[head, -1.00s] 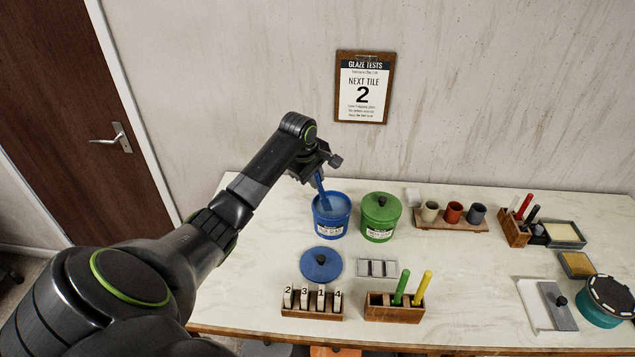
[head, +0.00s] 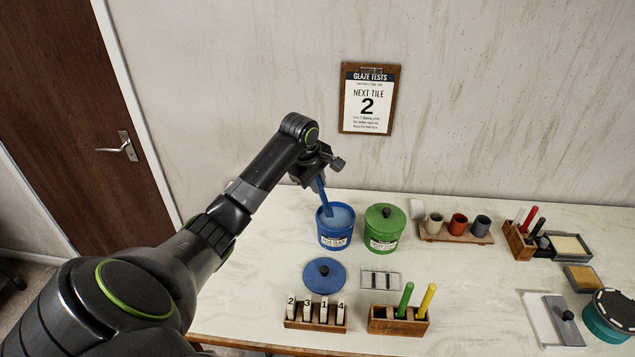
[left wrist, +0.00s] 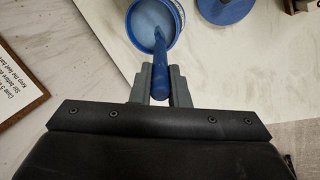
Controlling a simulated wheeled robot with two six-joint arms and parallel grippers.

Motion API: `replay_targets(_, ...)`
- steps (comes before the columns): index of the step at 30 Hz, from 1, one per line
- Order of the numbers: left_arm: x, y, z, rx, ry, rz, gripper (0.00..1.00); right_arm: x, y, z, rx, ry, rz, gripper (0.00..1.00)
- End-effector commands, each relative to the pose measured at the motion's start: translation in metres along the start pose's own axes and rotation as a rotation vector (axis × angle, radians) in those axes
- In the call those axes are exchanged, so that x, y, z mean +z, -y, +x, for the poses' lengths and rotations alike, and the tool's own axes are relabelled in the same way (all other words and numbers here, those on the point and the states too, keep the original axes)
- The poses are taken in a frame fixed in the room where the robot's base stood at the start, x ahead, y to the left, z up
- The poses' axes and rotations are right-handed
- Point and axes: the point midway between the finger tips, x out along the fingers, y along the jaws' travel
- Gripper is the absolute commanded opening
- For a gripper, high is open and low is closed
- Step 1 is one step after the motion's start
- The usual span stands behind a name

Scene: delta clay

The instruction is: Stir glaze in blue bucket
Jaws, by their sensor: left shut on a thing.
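The blue bucket (head: 334,236) stands open on the table, with pale blue glaze (head: 341,214) inside. My left gripper (head: 319,177) is above the bucket, shut on a blue stirring stick (head: 325,198). The stick slants down into the bucket, and its lower end is in the glaze. In the left wrist view the fingers (left wrist: 160,84) grip the stick (left wrist: 160,55), which reaches into the bucket (left wrist: 179,14). The blue lid (head: 324,276) lies on the table in front of the bucket. My right gripper is not in view.
A lidded green bucket (head: 383,230) stands close to the right of the blue one. In front are a rack of numbered tiles (head: 315,315) and a wooden holder (head: 398,323) with a green and a yellow stick. A clipboard (head: 367,98) on the wall reads "NEXT TILE 2".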

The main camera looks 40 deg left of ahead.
Motion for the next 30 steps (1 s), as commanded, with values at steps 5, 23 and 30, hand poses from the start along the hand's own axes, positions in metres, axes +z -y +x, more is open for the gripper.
replay_targets(5, 0.0, 0.0, 0.0, 0.0, 0.0, 0.0, 0.0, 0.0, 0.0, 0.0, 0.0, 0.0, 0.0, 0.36)
replay_targets(23, -0.002, -0.012, -0.033, 0.002, -0.001, 0.001, 0.0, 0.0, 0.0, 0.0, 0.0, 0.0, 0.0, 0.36)
replay_targets(30, -0.001, -0.014, -0.038, 0.001, 0.0, 0.0, 0.0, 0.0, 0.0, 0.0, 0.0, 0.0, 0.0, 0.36)
